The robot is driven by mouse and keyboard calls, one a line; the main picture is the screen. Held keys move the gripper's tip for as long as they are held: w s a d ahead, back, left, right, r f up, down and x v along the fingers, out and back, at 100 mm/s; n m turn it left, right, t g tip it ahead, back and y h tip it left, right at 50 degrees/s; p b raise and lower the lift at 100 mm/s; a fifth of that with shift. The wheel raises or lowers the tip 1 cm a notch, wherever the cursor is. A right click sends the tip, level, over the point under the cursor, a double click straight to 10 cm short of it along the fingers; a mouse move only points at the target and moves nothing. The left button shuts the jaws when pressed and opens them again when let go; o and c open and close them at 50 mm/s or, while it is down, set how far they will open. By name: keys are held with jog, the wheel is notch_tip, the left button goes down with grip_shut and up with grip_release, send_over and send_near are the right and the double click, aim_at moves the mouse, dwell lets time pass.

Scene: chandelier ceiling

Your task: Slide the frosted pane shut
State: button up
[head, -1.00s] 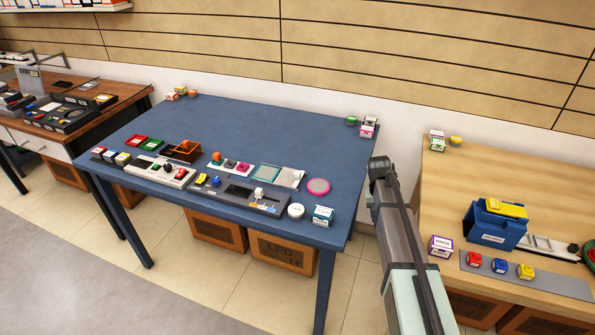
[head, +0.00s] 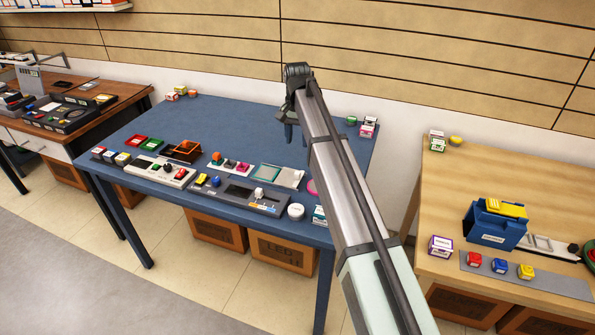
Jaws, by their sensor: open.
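A small flat unit near the right front of the blue table has a pale green, frosted-looking pane (head: 267,172) on its left. A light grey section (head: 289,178) lies directly to its right. The unit is too small to tell how far the pane stands open. My gripper (head: 288,133) points down above the table, behind and above the pane in the picture. It is open, and nothing shows between its fingers. My forearm covers part of the table to the right of the pane.
A grey panel (head: 235,193) with small controls lies in front of the pane. A row with knobs (head: 230,164) and an orange-brown tray (head: 184,150) lie to the left. A pink-rimmed disc (head: 311,187) and a white round item (head: 296,211) are close right.

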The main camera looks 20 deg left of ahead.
aim_at(298, 172)
notch_tip(298, 172, down, 14)
jog(key=shift+r, duration=0.2)
dwell(0.4)
grip_shut()
dwell(0.4)
